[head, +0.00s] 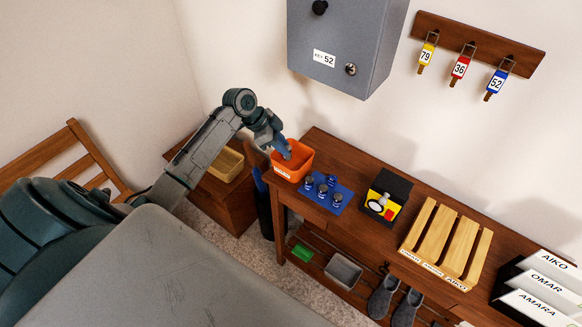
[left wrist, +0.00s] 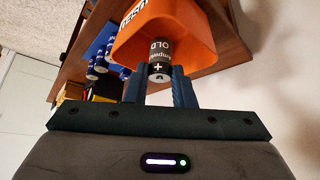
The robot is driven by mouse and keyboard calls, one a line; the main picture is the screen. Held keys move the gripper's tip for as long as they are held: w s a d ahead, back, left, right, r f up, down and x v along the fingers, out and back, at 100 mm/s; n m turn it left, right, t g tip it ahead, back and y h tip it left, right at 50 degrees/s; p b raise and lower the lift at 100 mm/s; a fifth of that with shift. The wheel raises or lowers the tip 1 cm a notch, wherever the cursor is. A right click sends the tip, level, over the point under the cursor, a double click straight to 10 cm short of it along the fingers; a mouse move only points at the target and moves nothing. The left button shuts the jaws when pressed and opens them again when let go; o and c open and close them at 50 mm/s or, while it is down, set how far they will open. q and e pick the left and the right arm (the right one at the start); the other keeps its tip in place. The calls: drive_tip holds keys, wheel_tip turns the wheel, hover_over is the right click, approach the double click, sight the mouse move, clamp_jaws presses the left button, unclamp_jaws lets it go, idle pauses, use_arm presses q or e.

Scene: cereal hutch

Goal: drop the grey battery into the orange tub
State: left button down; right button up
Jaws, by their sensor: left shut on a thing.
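The orange tub (head: 294,174) stands at the left end of the brown wooden bench, with a white label on its front. It also shows in the left wrist view (left wrist: 192,38). My left gripper (head: 285,152) points down at the tub's opening, with its fingers over or just inside the rim; I cannot tell how deep. In the left wrist view the gripper (left wrist: 160,82) is shut on the grey battery (left wrist: 160,50), which has a dark end with a plus sign and shows against the tub. The battery is hidden in the head view. My right gripper is not in view.
A blue mat (head: 328,198) with several dark batteries lies right of the tub. Beyond it are a black box (head: 387,194) and a slatted wooden rack (head: 446,243). A tan tray (head: 227,164) stands left. A grey cabinet (head: 340,45) hangs above.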

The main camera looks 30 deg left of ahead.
use_arm(q)
drive_tip(key=c, duration=1.1)
unclamp_jaws()
drive_tip(key=shift+c, duration=0.2)
drive_tip(key=b+v, duration=0.3)
drive_tip(key=v, duration=0.7)
drive_tip(key=shift+s+a+r, duration=0.15)
drive_tip(key=shift+r, duration=0.15)
